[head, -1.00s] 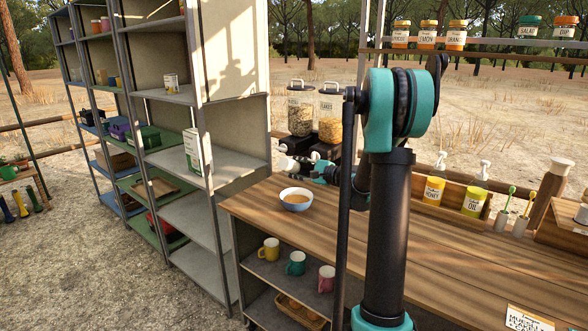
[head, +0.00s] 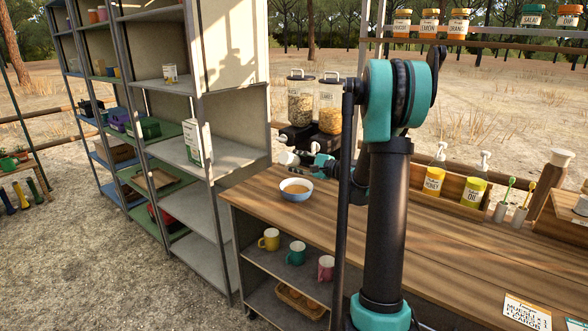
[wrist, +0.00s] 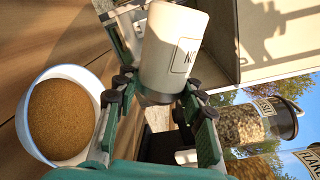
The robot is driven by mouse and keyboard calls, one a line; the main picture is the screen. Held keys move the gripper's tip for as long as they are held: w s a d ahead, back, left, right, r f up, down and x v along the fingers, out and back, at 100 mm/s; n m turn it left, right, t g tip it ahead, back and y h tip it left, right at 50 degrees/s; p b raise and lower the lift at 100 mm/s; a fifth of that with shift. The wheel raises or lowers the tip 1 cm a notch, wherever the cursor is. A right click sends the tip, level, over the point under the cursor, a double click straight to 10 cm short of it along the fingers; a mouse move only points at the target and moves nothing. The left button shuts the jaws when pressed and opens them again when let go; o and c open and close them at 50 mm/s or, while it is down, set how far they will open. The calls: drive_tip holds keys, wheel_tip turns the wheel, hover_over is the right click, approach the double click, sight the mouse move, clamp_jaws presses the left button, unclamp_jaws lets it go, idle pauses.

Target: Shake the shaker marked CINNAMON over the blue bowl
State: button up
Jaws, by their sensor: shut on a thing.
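A white cylindrical shaker (wrist: 172,48) is held between the fingers of my gripper (wrist: 158,92). Its label is turned partly away; only a letter or two show, so I cannot read the full name. In the head view the shaker (head: 288,158) lies tilted, nearly on its side, above the far edge of the blue bowl (head: 296,195). My gripper (head: 308,160) is shut on it there, apart from the bowl. The bowl (wrist: 24,125) stands upright on the wooden counter, with brown contents inside.
Two cereal dispensers (head: 315,103) stand just behind my gripper. A tall grey shelf unit (head: 225,100) rises to the left. Honey and oil bottles (head: 452,187) sit in a wooden rack to the right.

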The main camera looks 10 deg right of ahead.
drive_tip(key=shift+r, duration=0.9)
drive_tip(key=shift+f, duration=2.55)
drive_tip(key=shift+r, duration=0.1)
drive_tip(key=shift+r, duration=2.45)
drive_tip(key=shift+f, duration=0.15)
wheel_tip(320, 180, down, 5)
drive_tip(key=shift+r, duration=0.1)
